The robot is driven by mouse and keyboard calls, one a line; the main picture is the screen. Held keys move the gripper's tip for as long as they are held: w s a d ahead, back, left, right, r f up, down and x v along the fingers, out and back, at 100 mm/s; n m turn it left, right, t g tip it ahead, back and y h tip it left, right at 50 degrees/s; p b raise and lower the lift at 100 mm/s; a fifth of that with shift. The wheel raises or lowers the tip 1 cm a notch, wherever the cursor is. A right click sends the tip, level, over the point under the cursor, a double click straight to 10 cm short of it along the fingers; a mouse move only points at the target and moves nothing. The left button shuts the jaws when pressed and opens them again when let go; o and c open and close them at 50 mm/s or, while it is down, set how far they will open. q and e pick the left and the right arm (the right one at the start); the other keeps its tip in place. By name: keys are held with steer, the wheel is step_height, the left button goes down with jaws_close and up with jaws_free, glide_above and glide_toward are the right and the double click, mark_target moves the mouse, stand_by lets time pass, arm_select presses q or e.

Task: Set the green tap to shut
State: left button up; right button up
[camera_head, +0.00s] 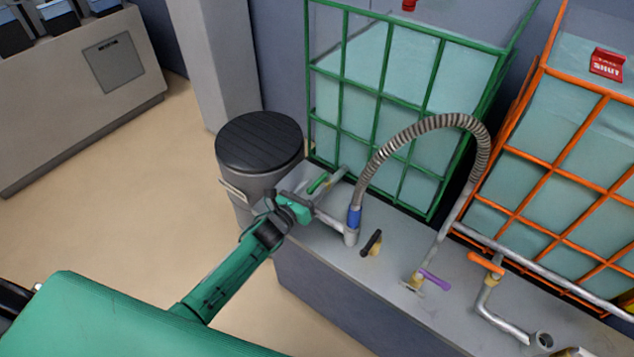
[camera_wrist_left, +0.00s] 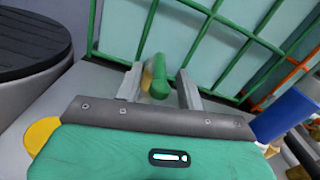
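The green tap (camera_head: 318,183) is at the foot of the green-framed tank, on the grey bench. In the left wrist view its green handle (camera_wrist_left: 158,84) stands between my left gripper's two grey fingers, with a bit of yellow body beside it. My left gripper (camera_head: 313,191) is at the tap. Its fingers (camera_wrist_left: 160,80) are apart, with gaps visible on both sides of the handle, so it is open. The gripper partly hides the tap and its pipe in the head view. My right gripper does not show.
A ribbed hose with a blue collar (camera_head: 354,218) rises just right of the gripper. Black (camera_head: 372,242), purple (camera_head: 434,281) and orange (camera_head: 486,263) taps are farther right. A dark-lidded bin (camera_head: 259,143) stands close on the left. A red "SHUT" sign (camera_head: 607,64) is on the orange-framed tank.

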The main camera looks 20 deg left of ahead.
arm_select(q)
steer(key=shift+x, duration=1.25)
jaws_close()
